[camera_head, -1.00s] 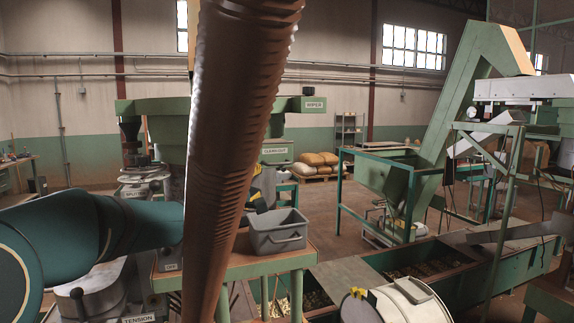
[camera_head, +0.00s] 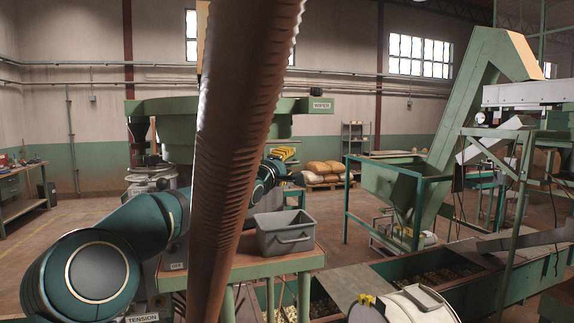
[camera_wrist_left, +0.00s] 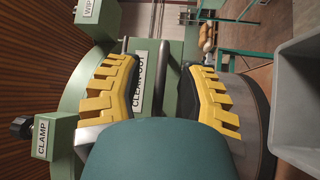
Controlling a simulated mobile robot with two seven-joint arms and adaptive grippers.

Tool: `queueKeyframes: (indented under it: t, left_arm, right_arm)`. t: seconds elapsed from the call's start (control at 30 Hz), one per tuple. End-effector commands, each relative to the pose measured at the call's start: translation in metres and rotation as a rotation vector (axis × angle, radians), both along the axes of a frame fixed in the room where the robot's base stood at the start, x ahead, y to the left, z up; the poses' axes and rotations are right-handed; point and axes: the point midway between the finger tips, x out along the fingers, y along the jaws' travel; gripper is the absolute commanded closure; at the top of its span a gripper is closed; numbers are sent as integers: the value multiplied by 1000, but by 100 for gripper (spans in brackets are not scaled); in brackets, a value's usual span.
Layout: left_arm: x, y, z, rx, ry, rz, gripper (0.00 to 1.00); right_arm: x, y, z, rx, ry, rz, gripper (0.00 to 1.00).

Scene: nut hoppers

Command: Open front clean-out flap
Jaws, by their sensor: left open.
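The clean-out flap shows in the left wrist view as a green panel (camera_wrist_left: 174,52) with a white clean-out label (camera_wrist_left: 138,78), partly covered by my gripper. A dark bar (camera_wrist_left: 160,75) runs along the panel between the fingers. My left gripper (camera_wrist_left: 158,64) is open, its yellow-padded fingers apart on either side of the label and bar. I cannot tell whether a finger touches the panel. In the head view my left gripper (camera_head: 283,153) is beyond the brown ridged column and hides the label. My right gripper is not in view.
A brown ridged column (camera_head: 238,130) stands close in front, blocking part of the head view. A grey bin (camera_head: 285,232) sits on a green-framed table (camera_head: 250,264) below the gripper. The wiper (camera_head: 320,105) and clamp (camera_wrist_left: 45,137) parts flank the hopper.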

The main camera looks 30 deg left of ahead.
Motion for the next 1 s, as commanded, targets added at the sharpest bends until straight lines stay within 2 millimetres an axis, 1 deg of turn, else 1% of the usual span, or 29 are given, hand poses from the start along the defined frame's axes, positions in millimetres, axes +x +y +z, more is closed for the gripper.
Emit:
queueKeyframes:
  t: [0.1, 0.4, 0.47, 0.5, 0.53, 1.0]
  left_arm:
    - [5, 0, 1, 1, 0, -1, 61]
    - [5, 0, 0, 1, 0, 0, 62]
    - [5, 0, 0, 1, 0, 0, 83]
    - [5, 0, 0, 1, 0, 0, 97]
    - [5, 0, 0, 1, 0, 0, 100]
    - [5, -2, 1, -3, 1, 0, 100]
  right_arm:
    - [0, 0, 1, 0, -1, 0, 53]
    - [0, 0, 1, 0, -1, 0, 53]
    - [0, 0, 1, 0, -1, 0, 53]
    - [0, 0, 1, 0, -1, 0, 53]
    - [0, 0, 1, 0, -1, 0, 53]
    - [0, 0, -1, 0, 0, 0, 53]
